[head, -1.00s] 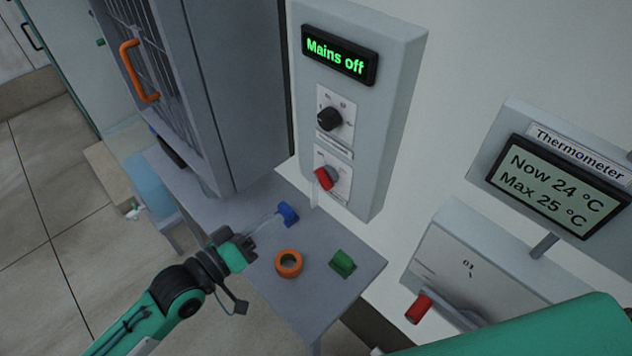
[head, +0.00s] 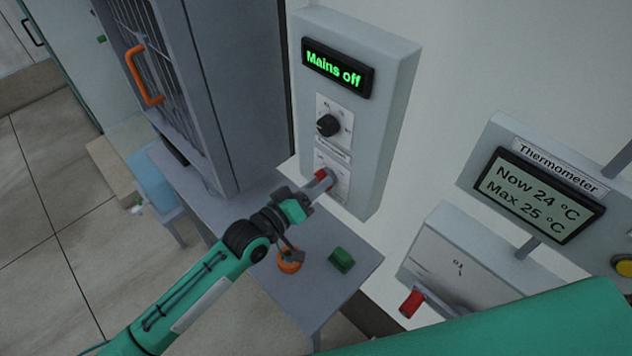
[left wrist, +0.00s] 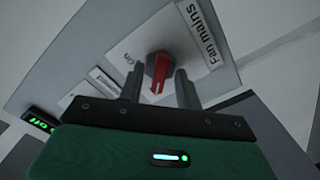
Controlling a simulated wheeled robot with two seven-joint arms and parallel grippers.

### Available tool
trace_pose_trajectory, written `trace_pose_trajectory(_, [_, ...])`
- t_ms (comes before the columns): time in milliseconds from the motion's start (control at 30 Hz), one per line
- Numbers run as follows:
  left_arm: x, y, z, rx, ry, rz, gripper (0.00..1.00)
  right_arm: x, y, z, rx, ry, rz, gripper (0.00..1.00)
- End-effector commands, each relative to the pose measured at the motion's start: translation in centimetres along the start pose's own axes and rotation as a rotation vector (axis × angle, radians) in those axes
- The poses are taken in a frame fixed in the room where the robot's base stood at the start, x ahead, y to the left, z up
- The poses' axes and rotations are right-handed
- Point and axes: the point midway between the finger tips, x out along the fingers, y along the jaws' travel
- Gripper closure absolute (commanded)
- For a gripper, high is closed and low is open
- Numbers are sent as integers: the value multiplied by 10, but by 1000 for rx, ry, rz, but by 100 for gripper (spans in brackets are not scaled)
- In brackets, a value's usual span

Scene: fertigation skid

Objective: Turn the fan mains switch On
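The fan mains switch is a red knob (left wrist: 158,72) on a white plate labelled "Fan mains" (left wrist: 205,32). In the head view the knob (head: 321,177) sits low on the grey control box (head: 385,120), partly hidden by my gripper. The display (head: 337,68) above reads "Mains off". My left gripper (left wrist: 159,88) is open, with one finger on each side of the knob; I cannot tell whether either touches it. In the head view the left gripper (head: 318,187) reaches the box from the lower left. My right gripper is not in view.
A black dial (head: 328,125) sits above the switch. Below are a grey table (head: 335,290) with an orange ring (head: 288,262), partly hidden by my arm, and a green block (head: 341,260). A cabinet (head: 235,90) stands left; a thermometer (head: 540,195) and a box with a red handle (head: 411,303) are right.

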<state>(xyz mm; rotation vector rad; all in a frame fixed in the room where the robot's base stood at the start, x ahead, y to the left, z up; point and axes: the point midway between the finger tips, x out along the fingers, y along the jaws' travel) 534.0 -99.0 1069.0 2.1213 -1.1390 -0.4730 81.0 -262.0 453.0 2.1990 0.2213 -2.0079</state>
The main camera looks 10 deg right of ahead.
Motion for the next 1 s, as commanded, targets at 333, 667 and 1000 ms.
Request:
trace_pose_trajectory(333, [2, 0, 0, 1, 0, 0, 75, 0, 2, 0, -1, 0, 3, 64])
trace_pose_trajectory(667, [2, 0, 0, 4, 1, 0, 100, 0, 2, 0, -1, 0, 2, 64])
trace_pose_trajectory(1000, [2, -1, 0, 121, 1, 0, 100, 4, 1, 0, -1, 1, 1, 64])
